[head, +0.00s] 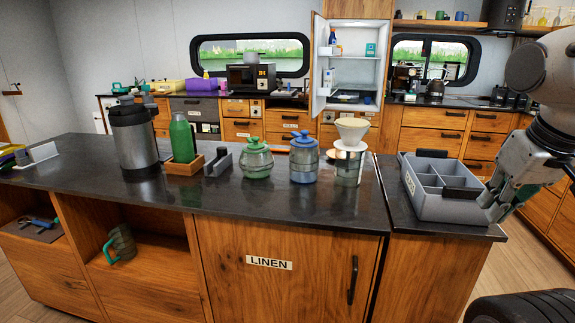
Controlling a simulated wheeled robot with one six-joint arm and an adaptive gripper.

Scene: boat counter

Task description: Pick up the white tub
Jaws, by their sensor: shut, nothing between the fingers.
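I cannot pick out a thing that is clearly the white tub. Small pale items (328,77) show at the open white cabinet (346,88) at the back, too small to tell apart. My gripper (496,207) is at the right, beside the right end of a grey divided caddy (428,207) on the counter. Its fingers are shut with nothing between them. I cannot tell whether they touch the caddy.
A white cone dripper (352,127) on a stand, a blue jar (304,160), a green jar (257,160), a green bottle (182,138) and a steel dispenser (135,140) stand along the dark counter (330,205). The counter's front strip is clear.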

